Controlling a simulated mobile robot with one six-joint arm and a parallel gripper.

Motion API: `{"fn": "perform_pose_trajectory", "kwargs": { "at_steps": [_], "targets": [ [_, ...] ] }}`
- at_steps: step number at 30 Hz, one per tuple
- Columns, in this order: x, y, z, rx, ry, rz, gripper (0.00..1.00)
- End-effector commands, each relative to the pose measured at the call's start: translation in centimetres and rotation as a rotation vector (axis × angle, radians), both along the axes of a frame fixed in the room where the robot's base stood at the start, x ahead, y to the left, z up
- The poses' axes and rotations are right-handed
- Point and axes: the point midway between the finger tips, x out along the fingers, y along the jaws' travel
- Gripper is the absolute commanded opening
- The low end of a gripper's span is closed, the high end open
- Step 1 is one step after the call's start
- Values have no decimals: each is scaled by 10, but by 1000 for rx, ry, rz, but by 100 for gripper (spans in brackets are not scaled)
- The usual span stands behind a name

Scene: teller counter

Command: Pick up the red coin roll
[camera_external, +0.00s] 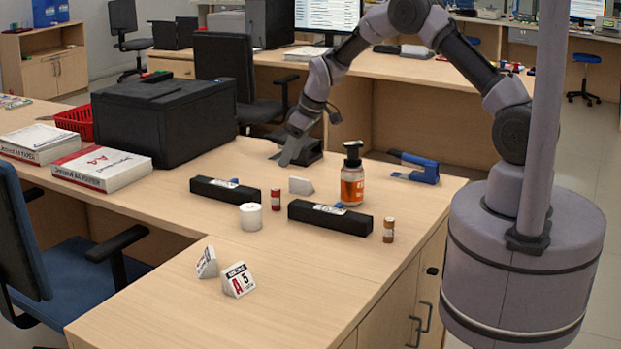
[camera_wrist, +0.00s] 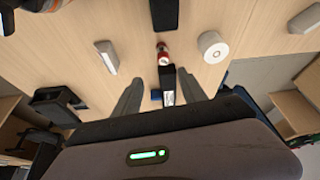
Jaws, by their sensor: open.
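The red coin roll (camera_external: 275,199) stands upright on the counter between two long black boxes, in the middle of the external view. In the wrist view the red coin roll (camera_wrist: 163,54) shows small, ahead of the fingers and roughly centred between them. My gripper (camera_external: 289,160) is behind the roll, towards the back of the counter, its fingers pointing down. In the wrist view my gripper (camera_wrist: 159,76) is open, with nothing held between its fingers. A second, brown-orange roll (camera_external: 388,230) stands near the counter's right edge.
Long black boxes lie left (camera_external: 225,190) and right (camera_external: 330,217) of the red roll. A white paper roll (camera_external: 250,217), a small white block (camera_external: 300,186) and an orange pump bottle (camera_external: 352,184) stand close by. A blue stapler (camera_external: 415,168) lies behind. The front counter is mostly clear.

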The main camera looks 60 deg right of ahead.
Motion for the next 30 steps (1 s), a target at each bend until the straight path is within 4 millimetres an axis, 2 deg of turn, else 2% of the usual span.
{"fn": "perform_pose_trajectory", "kwargs": {
  "at_steps": [1,6,13,19,25,26,30],
  "targets": [
    [6,1,-21,0,2,1,49],
    [21,4,-57,1,1,0,49],
    [28,7,-77,0,1,0,49],
    [39,14,-115,1,2,-1,49],
    [41,14,-113,0,0,-1,49],
    [41,14,-113,0,0,-1,45],
    [41,14,-113,0,0,-1,18]
  ]
}}
